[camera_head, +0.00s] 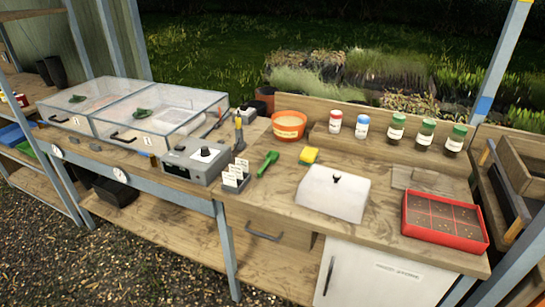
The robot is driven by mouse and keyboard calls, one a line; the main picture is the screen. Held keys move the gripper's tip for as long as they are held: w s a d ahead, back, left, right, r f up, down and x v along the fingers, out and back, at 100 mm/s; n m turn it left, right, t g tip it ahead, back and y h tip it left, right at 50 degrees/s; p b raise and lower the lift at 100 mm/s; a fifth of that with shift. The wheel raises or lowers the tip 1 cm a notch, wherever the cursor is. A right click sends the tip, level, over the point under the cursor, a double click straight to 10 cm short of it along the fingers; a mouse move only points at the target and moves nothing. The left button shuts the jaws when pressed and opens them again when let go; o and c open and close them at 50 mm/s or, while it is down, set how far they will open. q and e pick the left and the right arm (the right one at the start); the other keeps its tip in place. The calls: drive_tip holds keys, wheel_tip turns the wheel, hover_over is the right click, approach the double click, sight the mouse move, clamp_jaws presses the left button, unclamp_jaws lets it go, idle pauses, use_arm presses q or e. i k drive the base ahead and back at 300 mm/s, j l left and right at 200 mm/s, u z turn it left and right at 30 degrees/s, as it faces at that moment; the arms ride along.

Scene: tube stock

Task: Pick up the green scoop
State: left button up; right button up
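The green scoop (268,161) lies on the wooden bench top near the middle of the head view. It is just right of the small white label cards and left of a yellow and green sponge. Nothing covers it. Neither of my grippers shows in the head view.
Around the scoop are a grey control box (196,160), label cards (236,177), an orange tub (289,125), a sponge (309,155) and a white sloped box (333,192). Several capped jars (396,128) stand behind. A red tray (444,220) is at right. The bench front edge is open.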

sight(267, 164)
drive_tip(key=z, duration=1.3)
drive_tip(key=j, duration=0.35)
drive_tip(key=i+j, duration=0.15)
drive_tip(key=j, duration=0.25)
